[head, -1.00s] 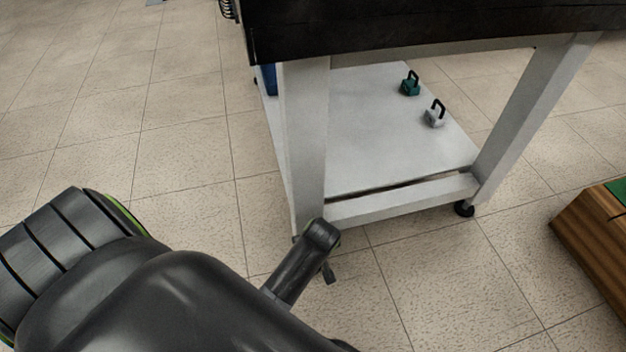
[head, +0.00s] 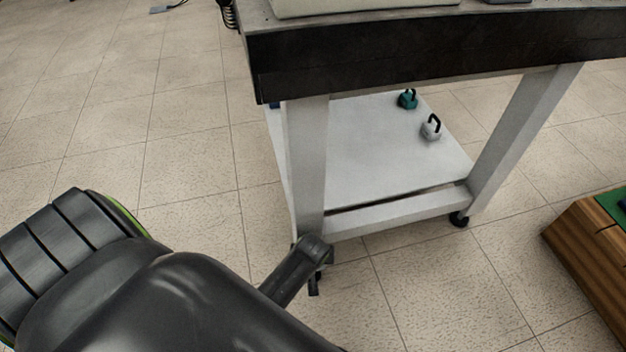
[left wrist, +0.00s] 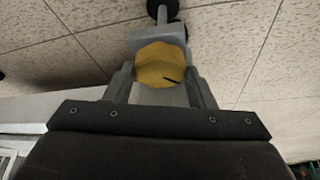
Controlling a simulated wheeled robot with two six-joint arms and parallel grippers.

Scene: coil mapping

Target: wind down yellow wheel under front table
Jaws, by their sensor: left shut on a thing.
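The yellow wheel (left wrist: 160,66) shows in the left wrist view, below a grey bracket (left wrist: 158,36) and beside a black caster. My left gripper (left wrist: 162,84) has one finger on each side of the wheel and is shut on it. In the head view my left arm reaches to the foot of the near table leg, and its end (head: 312,255) hides the wheel there. The front table (head: 440,62) has a dark edge, white legs and a white lower shelf (head: 385,160). My right gripper is in neither view.
A teal weight (head: 408,100) and a grey weight (head: 431,129) stand on the lower shelf. A black caster (head: 459,219) is under the right leg. A wooden box (head: 590,250) with a green top stands at the right. The tiled floor between is clear.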

